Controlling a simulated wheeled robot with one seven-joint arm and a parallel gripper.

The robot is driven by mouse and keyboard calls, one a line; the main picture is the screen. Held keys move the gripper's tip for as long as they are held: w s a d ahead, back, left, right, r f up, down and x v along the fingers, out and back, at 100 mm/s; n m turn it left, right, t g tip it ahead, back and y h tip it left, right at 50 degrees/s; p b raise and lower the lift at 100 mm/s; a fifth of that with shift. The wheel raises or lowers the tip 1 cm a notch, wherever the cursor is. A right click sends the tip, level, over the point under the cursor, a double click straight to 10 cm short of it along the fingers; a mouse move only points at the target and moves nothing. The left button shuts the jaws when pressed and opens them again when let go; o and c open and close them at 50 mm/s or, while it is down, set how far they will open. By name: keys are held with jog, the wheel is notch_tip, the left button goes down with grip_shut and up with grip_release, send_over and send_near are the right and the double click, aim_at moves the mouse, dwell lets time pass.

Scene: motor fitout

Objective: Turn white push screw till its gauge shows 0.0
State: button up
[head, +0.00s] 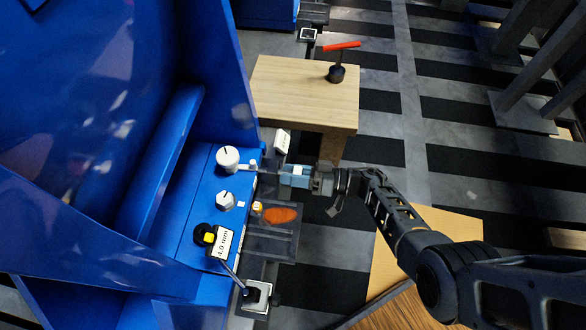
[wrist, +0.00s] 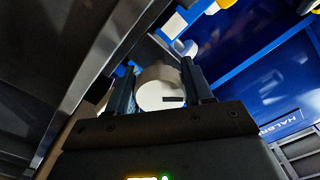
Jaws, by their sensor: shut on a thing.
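A round white knob with a black mark, the white push screw by its look, stands on the blue machine ledge (head: 190,225); it shows in the head view (head: 228,158) and the wrist view (wrist: 158,92). My gripper (head: 246,167) reaches in from the right, its fingers on either side of this knob in the wrist view (wrist: 160,84), shut on it. A white gauge label (head: 224,243) lower on the ledge reads 4.0 mm, turned sideways. I cannot tell which knob the label belongs to.
A second white knob (head: 227,200) sits just below the first. A black and yellow knob (head: 205,236) is by the label. A lever on a metal base (head: 257,296) stands at the ledge's lower end. A wooden table (head: 290,92) with a red-handled tool (head: 340,46) stands behind.

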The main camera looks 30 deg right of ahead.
jog(key=m+p, duration=0.1)
jog(key=m, duration=0.3)
jog(key=shift+s+m+p, duration=0.1)
jog(key=shift+m+p, duration=0.2)
jog(key=shift+p, duration=0.1)
jog(key=shift+m+p, duration=0.45)
jog(key=shift+m, duration=1.25)
jog(key=shift+s+f, duration=0.1)
jog(key=o, duration=1)
jog(key=shift+o, duration=0.2)
jog(key=v, duration=0.7)
jog(key=shift+s+d+p, duration=0.15)
jog(key=shift+d+p, duration=0.15)
jog(key=shift+p, duration=0.15)
